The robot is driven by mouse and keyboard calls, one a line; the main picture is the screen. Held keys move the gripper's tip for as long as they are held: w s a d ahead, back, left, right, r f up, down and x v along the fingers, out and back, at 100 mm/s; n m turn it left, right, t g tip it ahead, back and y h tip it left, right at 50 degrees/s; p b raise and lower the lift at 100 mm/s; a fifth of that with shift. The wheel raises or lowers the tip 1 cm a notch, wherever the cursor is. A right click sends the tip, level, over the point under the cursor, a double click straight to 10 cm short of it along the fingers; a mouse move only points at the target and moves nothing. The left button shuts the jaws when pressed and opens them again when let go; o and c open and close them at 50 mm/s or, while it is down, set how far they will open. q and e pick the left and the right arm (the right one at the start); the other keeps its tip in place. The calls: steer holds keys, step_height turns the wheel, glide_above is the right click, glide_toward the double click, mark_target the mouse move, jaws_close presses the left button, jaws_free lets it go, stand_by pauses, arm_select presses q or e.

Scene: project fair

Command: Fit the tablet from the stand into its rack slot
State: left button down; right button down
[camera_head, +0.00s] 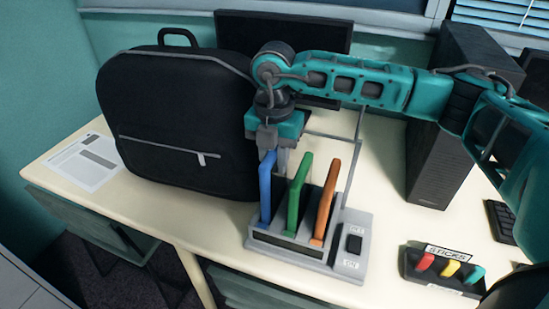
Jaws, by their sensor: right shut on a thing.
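A grey and black rack (287,249) stands on the desk with three upright tablets side by side. The blue tablet (265,195) is at the left, the green tablet (299,195) in the middle and the orange tablet (327,204) at the right. My right gripper (273,154) comes down from above and is shut on the top of the blue tablet. The blue tablet's lower end is at the left slot; I cannot tell how deep it sits. No separate stand can be made out clearly. My left gripper is not in view.
A black backpack (180,125) stands close left of the rack. A monitor (230,32) and a dark computer tower (440,150) are behind and right. A holder labelled STICKS (440,277) sits at front right. A paper sheet (85,163) lies at far left.

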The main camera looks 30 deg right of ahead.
steer(key=shift+f+b, duration=0.6)
steer(key=shift+f, duration=0.4)
stand_by(0.4)
steer(key=shift+f+b, duration=0.6)
steer(key=c, duration=0.8)
jaws_free()
steer(key=shift+c, duration=0.2)
steer(key=shift+r, duration=0.1)
